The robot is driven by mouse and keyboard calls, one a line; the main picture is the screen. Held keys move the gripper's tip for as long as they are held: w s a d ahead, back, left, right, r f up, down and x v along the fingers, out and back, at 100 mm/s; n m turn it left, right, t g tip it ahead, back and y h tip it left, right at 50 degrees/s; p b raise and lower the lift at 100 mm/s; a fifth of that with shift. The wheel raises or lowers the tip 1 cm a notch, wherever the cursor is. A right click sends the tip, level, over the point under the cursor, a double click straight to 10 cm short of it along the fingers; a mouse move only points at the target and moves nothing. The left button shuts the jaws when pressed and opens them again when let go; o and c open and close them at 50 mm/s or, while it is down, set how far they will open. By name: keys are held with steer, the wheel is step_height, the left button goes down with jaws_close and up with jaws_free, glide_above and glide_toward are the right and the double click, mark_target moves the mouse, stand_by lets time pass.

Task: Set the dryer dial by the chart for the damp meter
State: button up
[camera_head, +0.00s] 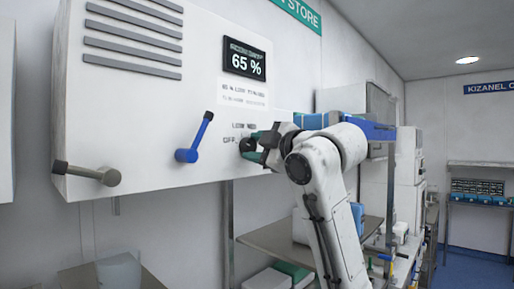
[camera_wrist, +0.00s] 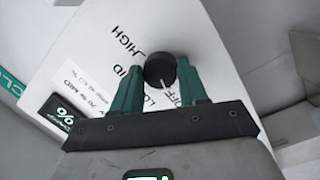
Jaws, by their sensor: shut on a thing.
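The dryer (camera_head: 130,110) is a white wall cabinet with a dark damp meter display (camera_head: 244,60) reading 65 %. The white chart (camera_head: 243,94) is under the display; its small print is too blurred to read surely. In the wrist view the black round dial (camera_wrist: 159,69) has a white pointer line directed toward the OFF label. LOW, MID and HIGH labels run round it, LOW partly hidden. My gripper (camera_wrist: 158,76) has its green fingers shut on the dial, one each side. In the head view my gripper (camera_head: 257,147) covers much of the dial.
A blue-handled lever (camera_head: 195,138) and a grey lever (camera_head: 88,173) stick out from the cabinet left of the dial. Vent slats (camera_head: 132,45) are above them. Shelves (camera_head: 275,240) with boxes stand below and to the right. Blue floor (camera_head: 470,262) is open at far right.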

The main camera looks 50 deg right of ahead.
steer(key=m+p, duration=0.2)
steer(key=m, duration=0.2)
steer(key=shift+r+m+g, duration=0.1)
steer(key=shift+m+g, duration=0.2)
steer(key=m+y, duration=0.1)
steer(key=m, duration=0.3)
steer(key=shift+g, duration=0.3)
steer(key=shift+m, duration=0.3)
steer(key=o, duration=1.1)
steer(key=shift+c, duration=0.2)
